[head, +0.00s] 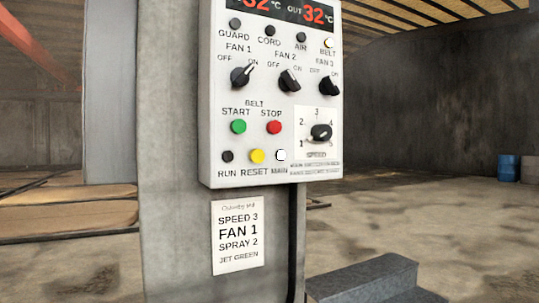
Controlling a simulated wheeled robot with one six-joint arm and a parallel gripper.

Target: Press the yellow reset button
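The yellow reset button (257,156) sits in the bottom row of the white control panel (215,100), above the label RESET. To its left is the dark RUN lamp (227,157), to its right the white MAIN lamp (281,155). The green START button (238,127) and red STOP button (274,127) are just above it. The BELT lamp (329,43) looks lit, while GUARD, CORD and AIR are dark. The FAN 1 knob (241,76) points toward ON. My gripper is not in view, and nothing covers the yellow button.
The panel hangs on a grey post (170,150). A paper note (238,237) reading SPEED 3, FAN 1, SPRAY 2, JET GREEN is below it. A grey block (365,279) stands on the floor at lower right. Blue barrels (509,168) stand far right. Wooden trays (85,212) lie left.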

